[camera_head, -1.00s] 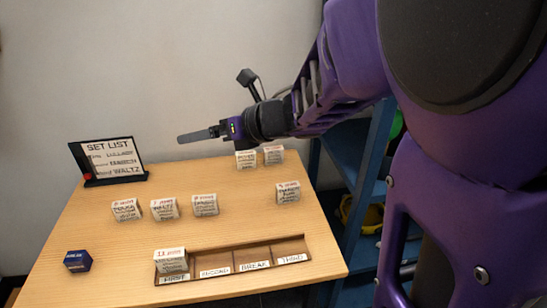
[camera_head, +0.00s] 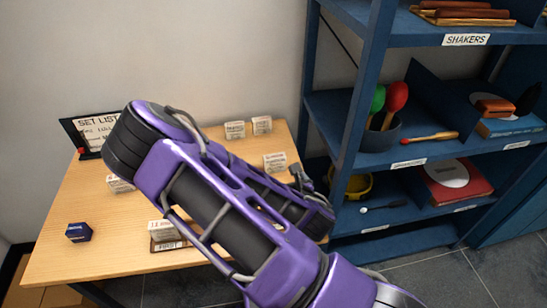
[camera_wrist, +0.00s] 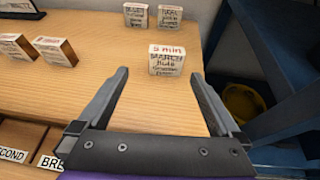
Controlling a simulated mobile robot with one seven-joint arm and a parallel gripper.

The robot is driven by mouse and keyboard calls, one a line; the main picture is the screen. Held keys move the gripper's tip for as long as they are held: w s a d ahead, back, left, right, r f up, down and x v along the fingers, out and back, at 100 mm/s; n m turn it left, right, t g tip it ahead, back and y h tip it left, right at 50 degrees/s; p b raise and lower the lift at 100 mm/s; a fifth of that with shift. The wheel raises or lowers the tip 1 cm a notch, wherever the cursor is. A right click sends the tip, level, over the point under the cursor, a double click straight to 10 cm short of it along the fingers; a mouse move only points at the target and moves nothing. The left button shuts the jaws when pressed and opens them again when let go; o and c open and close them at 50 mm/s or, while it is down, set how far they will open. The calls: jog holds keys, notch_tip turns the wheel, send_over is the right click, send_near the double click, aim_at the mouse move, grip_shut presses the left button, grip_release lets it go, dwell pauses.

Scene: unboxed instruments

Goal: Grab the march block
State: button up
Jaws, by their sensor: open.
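The march block (camera_wrist: 166,60) is a small white box with "5 min" in red and "MARCH" below it. It stands on the wooden table in the wrist view, ahead of my gripper (camera_wrist: 160,76). My gripper is open and empty, its two fingers on either side of the block's near side, with a gap to each. In the head view a white block (camera_head: 274,162) near the table's right edge matches its place.
Two similar blocks (camera_wrist: 136,15) (camera_wrist: 170,16) stand behind it, and two more (camera_wrist: 55,50) stand at left. A labelled tray (camera_wrist: 20,145) lies at the front. A blue box (camera_head: 78,232) and a set list sign (camera_head: 95,130) are at left. Blue shelves (camera_head: 350,110) stand close at right.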

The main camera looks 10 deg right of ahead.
aim_at(276, 159)
jog(key=x, duration=0.3)
jog(key=d+b+x, duration=0.1)
jog(key=x, duration=0.3)
jog(key=b+x, duration=0.1)
jog(key=x, duration=0.3)
jog(key=shift+d+f, duration=0.25)
jog(key=shift+x, duration=3)
jog(key=shift+c, duration=0.3)
jog(key=c, duration=1)
